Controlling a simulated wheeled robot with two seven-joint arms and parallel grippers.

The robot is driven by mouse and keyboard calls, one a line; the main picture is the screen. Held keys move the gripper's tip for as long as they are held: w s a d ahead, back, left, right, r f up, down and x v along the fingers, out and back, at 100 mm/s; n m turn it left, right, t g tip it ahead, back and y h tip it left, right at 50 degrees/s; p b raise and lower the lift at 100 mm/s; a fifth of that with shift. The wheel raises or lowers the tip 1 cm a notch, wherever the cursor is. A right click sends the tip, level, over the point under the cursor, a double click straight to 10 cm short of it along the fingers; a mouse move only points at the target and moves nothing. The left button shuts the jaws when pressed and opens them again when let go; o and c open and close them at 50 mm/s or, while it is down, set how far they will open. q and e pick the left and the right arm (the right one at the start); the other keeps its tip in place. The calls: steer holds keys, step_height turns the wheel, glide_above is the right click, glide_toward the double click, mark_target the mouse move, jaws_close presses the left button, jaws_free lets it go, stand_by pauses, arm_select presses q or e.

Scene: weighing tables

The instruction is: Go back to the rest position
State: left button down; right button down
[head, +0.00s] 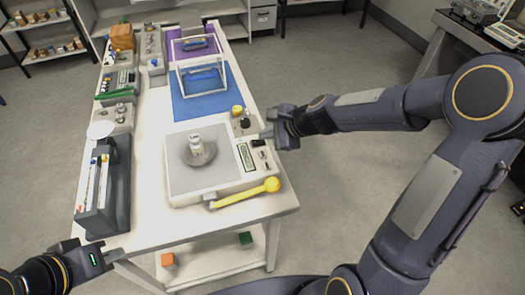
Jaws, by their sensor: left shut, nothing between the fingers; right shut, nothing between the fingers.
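My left gripper (112,256) is shut and empty at the front left, by the near left corner of the white table (150,215). My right gripper (265,133) is shut and empty at the table's right edge, beside the scale (180,181). The scale has a grey plate and a green display. A small white jar-like object (195,144) stands on a round grey dish (204,158) on the plate. A yellow-handled tool (245,194) lies along the scale's near side.
A dark rack (120,190) stands at the table's left edge. A blue mat (215,107) with a clear-framed box and a purple mat (175,50) lie further back. An orange cube (167,260) and a green cube (246,239) sit on the lower shelf. Open floor lies right.

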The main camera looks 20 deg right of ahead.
stand_by(0.6)
steer(key=s+d+r+n, duration=0.2)
steer(key=s+r+n, duration=0.65)
steer(key=s, duration=0.45)
steer(key=s+d+f+n+g+h, duration=0.1)
steer(key=s+d+n+h, duration=0.1)
steer(key=s+n, duration=0.6)
steer(key=s+d, duration=0.1)
steer(key=s, duration=0.5)
steer(key=shift+s+f+h, duration=0.15)
steer(key=shift+f+h, duration=0.15)
